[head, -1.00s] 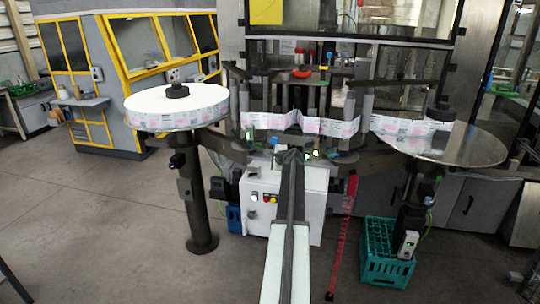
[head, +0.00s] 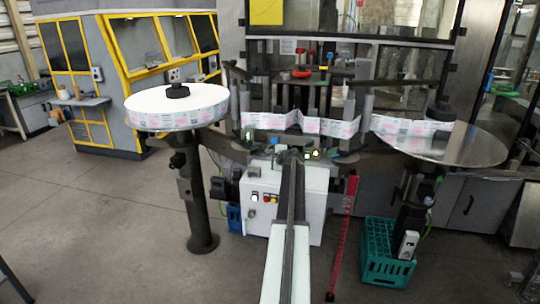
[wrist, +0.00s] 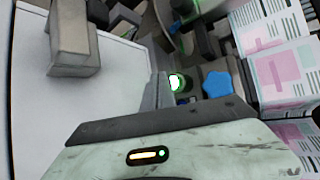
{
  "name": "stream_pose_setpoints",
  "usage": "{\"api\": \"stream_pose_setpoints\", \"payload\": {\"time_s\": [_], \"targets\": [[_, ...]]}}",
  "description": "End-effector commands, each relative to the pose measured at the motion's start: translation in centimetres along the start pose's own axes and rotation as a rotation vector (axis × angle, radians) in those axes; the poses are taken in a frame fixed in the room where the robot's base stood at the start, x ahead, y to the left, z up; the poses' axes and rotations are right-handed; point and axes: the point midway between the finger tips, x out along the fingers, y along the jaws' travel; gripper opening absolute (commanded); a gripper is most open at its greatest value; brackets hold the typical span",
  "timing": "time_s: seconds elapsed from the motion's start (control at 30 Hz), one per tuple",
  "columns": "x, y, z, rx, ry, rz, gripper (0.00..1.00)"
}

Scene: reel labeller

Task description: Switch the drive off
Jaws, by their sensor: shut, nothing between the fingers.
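A white control box (head: 303,200) stands under the labelling machine. On its front left are a small pale switch or button (head: 254,197) and a yellow and a red button (head: 270,198). They are too small to read, so I cannot tell which one works the drive or how it is set. My arm reaches forward over the box. My gripper (head: 291,155) is at the arm's far end, above the box's top, shut and empty. Its fingers are hardly distinguishable. The wrist view shows a pale flat surface at left and a blue star-shaped knob (wrist: 218,84).
A label reel (head: 178,115) stands on a post at left, and a steel disc (head: 460,145) at right. The label web (head: 330,127) runs between them close to my gripper. A green crate (head: 388,270) and a red strip (head: 342,240) are right of the box. Floor is clear at left.

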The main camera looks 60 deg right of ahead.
Motion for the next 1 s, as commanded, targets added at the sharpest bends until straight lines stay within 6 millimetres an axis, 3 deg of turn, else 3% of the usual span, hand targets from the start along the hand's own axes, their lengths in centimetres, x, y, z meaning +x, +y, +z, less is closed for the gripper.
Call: {"api": "stream_pose_setpoints", "payload": {"time_s": [1.0], "targets": [[0.75,-0.59,-0.62,0.000,0.000,0.000,0.00]]}}
